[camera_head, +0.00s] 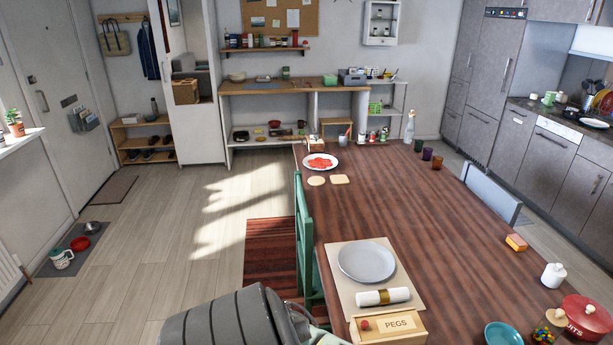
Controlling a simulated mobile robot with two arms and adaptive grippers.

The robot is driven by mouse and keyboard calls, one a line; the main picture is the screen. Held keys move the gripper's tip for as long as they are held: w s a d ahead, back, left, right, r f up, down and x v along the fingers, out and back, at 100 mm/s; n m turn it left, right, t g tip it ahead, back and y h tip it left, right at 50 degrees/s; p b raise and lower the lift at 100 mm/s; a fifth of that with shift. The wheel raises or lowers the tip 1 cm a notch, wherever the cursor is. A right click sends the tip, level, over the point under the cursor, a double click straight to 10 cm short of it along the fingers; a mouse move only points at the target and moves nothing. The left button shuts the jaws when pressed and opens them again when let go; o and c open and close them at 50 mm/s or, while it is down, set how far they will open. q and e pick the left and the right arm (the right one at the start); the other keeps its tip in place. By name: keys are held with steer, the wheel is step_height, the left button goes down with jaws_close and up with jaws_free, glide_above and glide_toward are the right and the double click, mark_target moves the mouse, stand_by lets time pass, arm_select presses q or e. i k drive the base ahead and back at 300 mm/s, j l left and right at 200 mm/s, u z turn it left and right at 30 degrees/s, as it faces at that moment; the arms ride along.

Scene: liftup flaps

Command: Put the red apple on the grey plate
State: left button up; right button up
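The grey plate (366,262) lies empty on a beige placemat (347,289) on the near part of the wooden table. I cannot make out a whole red apple. A small red round thing (365,325) shows on the front left of a wooden box labelled PEGS (397,325), and I cannot tell if it is a knob or the apple. My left arm (230,322) comes in at the bottom, left of the box. Its gripper end is mostly cut off by the frame edge, and its fingers are unclear. My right gripper is out of view.
A rolled napkin (382,297) lies below the plate. A red pot (586,317), a teal bowl (502,335), a white jar (553,275) and a sponge (516,243) are at the right. A green chair (304,240) stands at the table's left edge. The table (440,225) is clear mid-length.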

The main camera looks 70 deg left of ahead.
mark_target(365, 266)
steer(key=j, duration=0.55)
steer(key=i+j+u, duration=0.1)
steer(key=j, duration=0.4)
steer(key=i+j, duration=0.1)
steer(key=j, duration=0.45)
steer(key=j+u, duration=0.15)
steer(key=j, duration=0.4)
steer(key=i, duration=0.05)
